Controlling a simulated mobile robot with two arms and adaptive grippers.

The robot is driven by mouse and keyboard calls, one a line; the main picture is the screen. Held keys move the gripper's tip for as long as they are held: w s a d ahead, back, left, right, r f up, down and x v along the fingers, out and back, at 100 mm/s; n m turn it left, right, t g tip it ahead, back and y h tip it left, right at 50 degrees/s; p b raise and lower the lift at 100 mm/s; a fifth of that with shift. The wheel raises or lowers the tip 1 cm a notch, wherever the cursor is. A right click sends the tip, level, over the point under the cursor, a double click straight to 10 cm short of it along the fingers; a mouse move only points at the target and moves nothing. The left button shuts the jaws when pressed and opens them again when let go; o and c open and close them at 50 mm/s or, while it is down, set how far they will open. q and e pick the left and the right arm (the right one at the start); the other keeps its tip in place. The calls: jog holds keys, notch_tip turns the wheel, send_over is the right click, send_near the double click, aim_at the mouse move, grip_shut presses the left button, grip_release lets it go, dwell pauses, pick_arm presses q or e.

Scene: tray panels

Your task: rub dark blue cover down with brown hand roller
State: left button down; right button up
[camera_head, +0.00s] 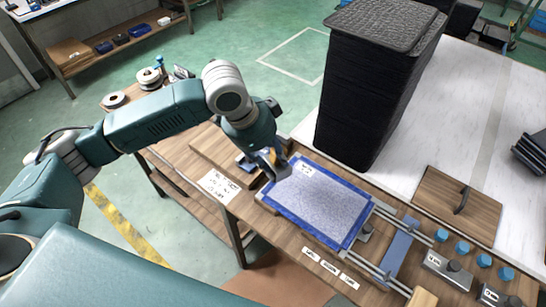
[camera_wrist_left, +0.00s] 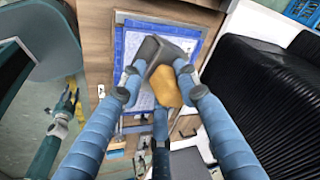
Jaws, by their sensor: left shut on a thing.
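A flat panel with a dark blue border (camera_head: 358,228) and a grey-white speckled face lies on the wooden bench. It also shows in the left wrist view (camera_wrist_left: 198,42), partly hidden by what I hold. My left gripper (camera_head: 272,165) is over the panel's far left corner. In the left wrist view its blue fingers (camera_wrist_left: 158,80) are shut on a tool with a tan-brown rounded part (camera_wrist_left: 166,88) and a dark grey part, which I take as the hand roller. I cannot tell whether the tool touches the panel. My right gripper is not in view.
A tall black stack (camera_head: 365,90) stands close behind the panel. Metal rails with a blue bar (camera_head: 398,248) lie at its right. A wooden board with a handle (camera_head: 455,205), blue knobs and metal blocks are farther right. White labels (camera_head: 330,268) lie along the front.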

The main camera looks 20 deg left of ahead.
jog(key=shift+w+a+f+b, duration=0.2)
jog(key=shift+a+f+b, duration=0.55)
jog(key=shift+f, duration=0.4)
